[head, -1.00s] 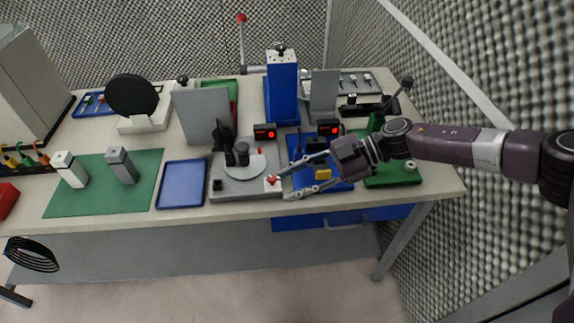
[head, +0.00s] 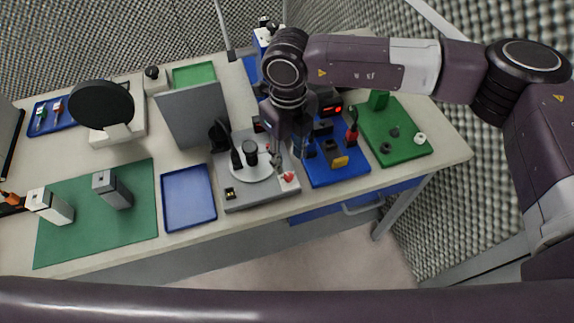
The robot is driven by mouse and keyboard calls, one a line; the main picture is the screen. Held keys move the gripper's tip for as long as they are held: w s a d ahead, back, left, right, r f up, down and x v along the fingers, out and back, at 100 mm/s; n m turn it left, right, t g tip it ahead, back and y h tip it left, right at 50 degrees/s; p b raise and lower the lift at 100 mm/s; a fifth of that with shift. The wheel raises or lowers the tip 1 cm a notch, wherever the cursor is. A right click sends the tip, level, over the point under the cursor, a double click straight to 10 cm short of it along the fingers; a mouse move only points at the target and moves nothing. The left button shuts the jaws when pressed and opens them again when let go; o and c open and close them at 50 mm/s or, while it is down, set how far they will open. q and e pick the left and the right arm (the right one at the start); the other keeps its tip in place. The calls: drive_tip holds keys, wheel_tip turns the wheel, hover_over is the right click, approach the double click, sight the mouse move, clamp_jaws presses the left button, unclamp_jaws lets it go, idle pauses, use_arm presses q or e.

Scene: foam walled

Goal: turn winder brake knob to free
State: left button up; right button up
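A grey machine (head: 232,196) with a pale round plate (head: 251,168) and black upright knobs (head: 250,153) stands at the middle front of the bench. A red-topped knob (head: 288,177) sits near its front right corner. I cannot tell for certain which part is the winder brake knob. My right gripper (head: 289,157) points down over the right side of the grey machine, just behind the red knob. Its fingers look spread, with nothing visible between them; contact is unclear. My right wrist hides the area behind. My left gripper is out of view.
A blue tray (head: 189,198) lies left of the machine. A blue board (head: 337,176) with small parts and a green board (head: 407,150) are to the right. A grey upright panel (head: 193,115) stands behind. Two posts stand on a green mat (head: 85,229).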

sight(288, 175)
drive_tip(key=f, duration=0.1)
drive_tip(key=f+p, duration=0.1)
drive_tip(key=shift+s+d+f, duration=0.2)
drive_tip(key=shift+f, duration=0.1)
drive_tip(key=f+p, duration=0.1)
drive_tip(key=f, duration=0.2)
drive_tip(key=shift+w+a+f, duration=0.1)
drive_tip(key=shift+a+f, duration=0.1)
drive_tip(key=shift+f, duration=0.3)
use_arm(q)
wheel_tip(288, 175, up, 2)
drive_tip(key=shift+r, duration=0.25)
use_arm(e)
drive_tip(key=shift+d+f, duration=0.1)
clamp_jaws()
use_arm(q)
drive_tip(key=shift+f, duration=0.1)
